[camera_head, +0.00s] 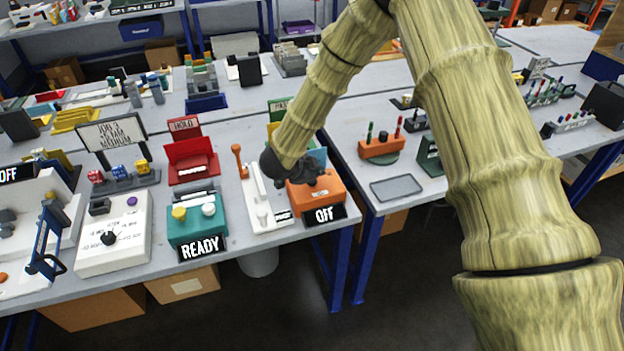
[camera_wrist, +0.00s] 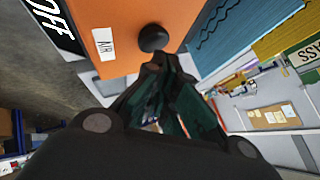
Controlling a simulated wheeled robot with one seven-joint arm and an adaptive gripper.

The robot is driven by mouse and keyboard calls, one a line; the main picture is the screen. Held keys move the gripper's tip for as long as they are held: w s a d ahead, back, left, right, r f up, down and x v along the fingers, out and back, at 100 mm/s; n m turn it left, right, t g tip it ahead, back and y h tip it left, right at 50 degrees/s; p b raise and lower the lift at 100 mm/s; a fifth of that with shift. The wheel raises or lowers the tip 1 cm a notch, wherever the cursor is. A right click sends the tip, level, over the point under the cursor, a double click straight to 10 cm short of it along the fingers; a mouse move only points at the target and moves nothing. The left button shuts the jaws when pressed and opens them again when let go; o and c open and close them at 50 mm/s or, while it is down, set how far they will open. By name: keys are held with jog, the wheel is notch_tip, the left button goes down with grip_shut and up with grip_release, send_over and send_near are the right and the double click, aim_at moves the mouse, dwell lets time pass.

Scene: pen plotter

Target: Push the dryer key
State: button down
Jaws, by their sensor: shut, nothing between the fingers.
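The dryer looks to be the orange box (camera_head: 328,191) at the table's front edge in the head view, with a black sign (camera_head: 324,214) reading OFF at its front. In the wrist view its orange face (camera_wrist: 125,30) carries a white AIR label (camera_wrist: 103,43) and a round black key (camera_wrist: 152,38). My gripper (camera_wrist: 165,62) is shut and empty, its fingertips right beside the key; I cannot tell whether they touch it. In the head view my gripper (camera_head: 308,174) is over the orange box and hides part of its top.
A white device with an orange-topped lever (camera_head: 237,150) stands just left of the orange box. A teal box (camera_head: 197,229) with a READY sign is further left. Across a gap, the right table holds a grey tray (camera_head: 396,188) and an orange pen holder (camera_head: 381,148).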

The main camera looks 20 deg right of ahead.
aim_at(315, 182)
jog(key=shift+r+p, duration=1.7)
jog(key=shift+r, duration=1.05)
